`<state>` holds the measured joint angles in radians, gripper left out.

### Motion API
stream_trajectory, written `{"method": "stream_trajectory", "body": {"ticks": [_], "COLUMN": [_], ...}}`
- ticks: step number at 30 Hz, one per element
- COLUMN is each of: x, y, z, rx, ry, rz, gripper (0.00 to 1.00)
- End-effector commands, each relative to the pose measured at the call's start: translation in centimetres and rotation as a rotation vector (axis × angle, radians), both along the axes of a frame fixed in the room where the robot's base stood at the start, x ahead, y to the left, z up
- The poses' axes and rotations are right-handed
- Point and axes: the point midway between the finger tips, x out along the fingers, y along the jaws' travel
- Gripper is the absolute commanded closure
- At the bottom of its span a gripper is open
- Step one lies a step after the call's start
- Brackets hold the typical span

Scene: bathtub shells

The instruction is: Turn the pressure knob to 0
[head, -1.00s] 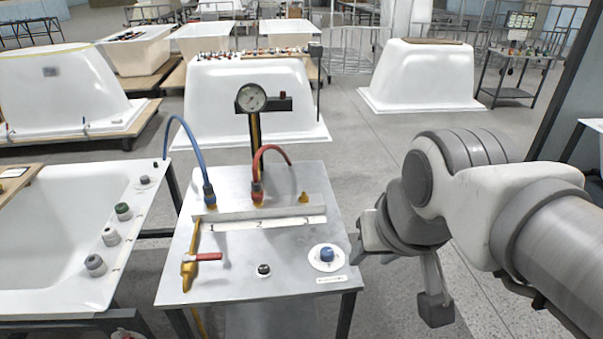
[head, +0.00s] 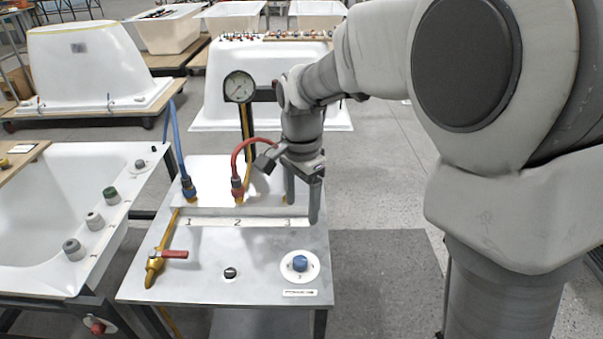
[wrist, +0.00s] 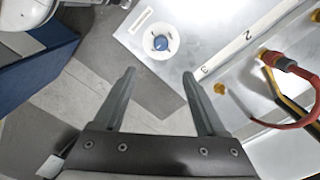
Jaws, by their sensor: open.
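The blue knob (head: 300,263) sits on a round white dial plate at the front right of the metal table (head: 200,283). The knob also shows at the top middle of the wrist view (wrist: 161,43). My gripper (head: 300,212) is above the back right part of the table, behind the knob, with its fingers pointing down. In the wrist view my gripper (wrist: 158,85) has its two fingers wide apart with nothing between them. The knob lies beyond the fingertips, and the fingers do not touch it. A round pressure gauge (head: 239,87) stands on a post behind the table.
A small black knob (head: 230,272) and a yellow valve with a red handle (head: 172,254) are on the table. Red (head: 243,150) and blue (head: 172,130) hoses rise at the back. A white tub with several knobs (head: 40,215) stands left. Floor to the right is clear.

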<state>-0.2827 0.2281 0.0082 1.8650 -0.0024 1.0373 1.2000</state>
Motion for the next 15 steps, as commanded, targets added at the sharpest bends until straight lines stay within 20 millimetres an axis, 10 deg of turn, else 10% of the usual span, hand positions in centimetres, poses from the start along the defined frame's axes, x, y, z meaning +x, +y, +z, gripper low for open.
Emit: {"method": "stream_trajectory", "body": {"ticks": [15], "x": [0.2], "y": [0.4], "z": [-7.2], "rx": [-0.005], "ry": [0.016], "rz": [-0.024], "gripper": [0.26]}}
